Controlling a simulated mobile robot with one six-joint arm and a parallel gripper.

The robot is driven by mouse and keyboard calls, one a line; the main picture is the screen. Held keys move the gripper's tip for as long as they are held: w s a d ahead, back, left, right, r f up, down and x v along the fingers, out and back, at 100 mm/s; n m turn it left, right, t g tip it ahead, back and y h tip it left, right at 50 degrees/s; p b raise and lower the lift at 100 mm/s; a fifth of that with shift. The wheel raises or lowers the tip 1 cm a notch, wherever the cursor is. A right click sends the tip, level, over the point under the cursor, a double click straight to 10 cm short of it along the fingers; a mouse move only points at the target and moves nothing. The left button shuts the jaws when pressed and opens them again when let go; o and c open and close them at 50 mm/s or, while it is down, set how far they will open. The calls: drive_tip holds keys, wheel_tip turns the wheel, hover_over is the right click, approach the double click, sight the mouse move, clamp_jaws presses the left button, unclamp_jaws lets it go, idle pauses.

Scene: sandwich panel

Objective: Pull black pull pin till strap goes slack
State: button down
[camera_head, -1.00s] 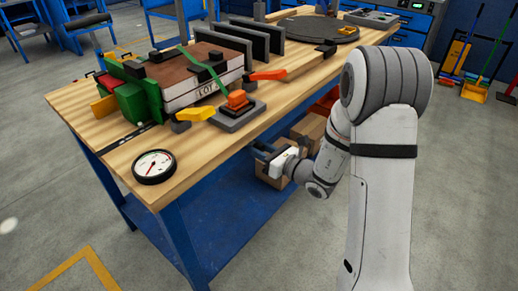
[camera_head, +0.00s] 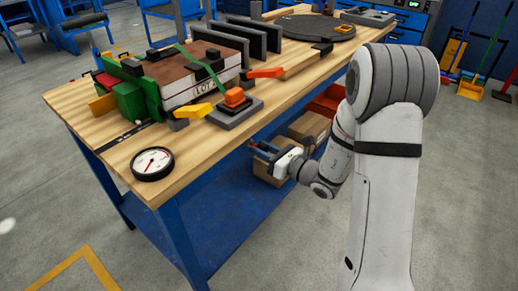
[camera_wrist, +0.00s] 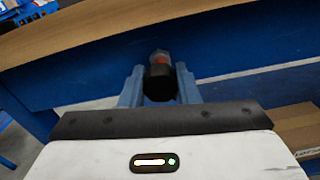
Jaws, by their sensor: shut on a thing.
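My gripper (camera_wrist: 160,88) is shut on a black cylindrical knob, the pull pin (camera_wrist: 160,84), held between its two blue-grey fingers. An orange band and a grey tip show at the knob's far end, against the blue table side. I cannot tell whether the tip touches anything. In the head view my gripper (camera_head: 264,149) is beside the table's front edge, below the top; the pin is too small to make out there. A green strap (camera_head: 203,65) runs over the brown-topped stack (camera_head: 205,75) marked LOT. Its tension is hard to judge.
The wooden tabletop (camera_head: 205,145) carries a round gauge (camera_head: 152,163), an orange-topped grey device (camera_head: 237,110) and a green clamp block (camera_head: 133,98). Upright dark panels (camera_head: 245,38) stand behind the stack. Cardboard boxes (camera_head: 308,128) sit on the shelf under the table. The floor in front is clear.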

drive_tip(key=c, duration=1.1)
unclamp_jaws()
drive_tip(key=v, duration=0.8)
drive_tip(key=shift+p, duration=0.45)
drive_tip(key=shift+a, duration=0.1)
drive_tip(key=s+a+r+n+g+h+p, duration=0.1)
drive_tip(key=s+a+r+n+g+p, duration=0.2)
drive_tip(key=s+r+n+g+p, duration=0.3)
drive_tip(key=s+a+r+n+g+h+p, duration=0.1)
drive_tip(key=s+a+r+n+g+p, duration=0.1)
drive_tip(key=s+r+n+g+p, duration=0.45)
drive_tip(key=s+d+r+n+t+h+p, duration=0.4)
drive_tip(key=s+d+r+n+h+p, duration=0.3)
drive_tip(key=d+r+n+h, duration=0.5)
wheel_tip(320, 180, up, 2)
drive_tip(key=s+d+n, duration=0.1)
drive_tip(key=n, duration=0.1)
drive_tip(key=shift+s+d+r+n, duration=0.15)
drive_tip(key=shift+s+r+n, duration=0.05)
drive_tip(key=shift+n, duration=0.15)
